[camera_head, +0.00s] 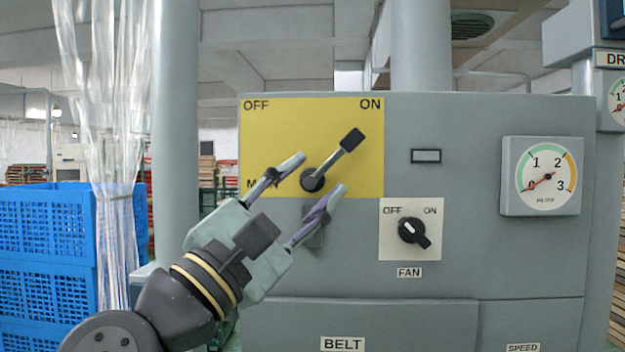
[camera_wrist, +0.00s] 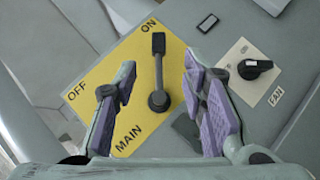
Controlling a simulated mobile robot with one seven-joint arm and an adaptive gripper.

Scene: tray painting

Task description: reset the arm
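My gripper (camera_head: 319,173) is open and empty in front of the grey control panel (camera_head: 470,265). In the head view its fingers reach up and right towards the yellow MAIN plate (camera_head: 265,130). The black main lever (camera_head: 350,141) on that plate points up and right to ON. In the wrist view the lever (camera_wrist: 158,75) shows between my two spread fingers (camera_wrist: 160,85), and neither finger appears to grip it. The lower left part of the plate is partly hidden by my gripper in the head view.
A FAN knob (camera_head: 413,231) sits on a white plate right of my gripper. A pressure gauge (camera_head: 543,178) is at the panel's right. Blue crates (camera_head: 45,225) and a clear plastic curtain (camera_head: 105,100) are at the left. A grey post (camera_head: 175,130) stands beside the panel.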

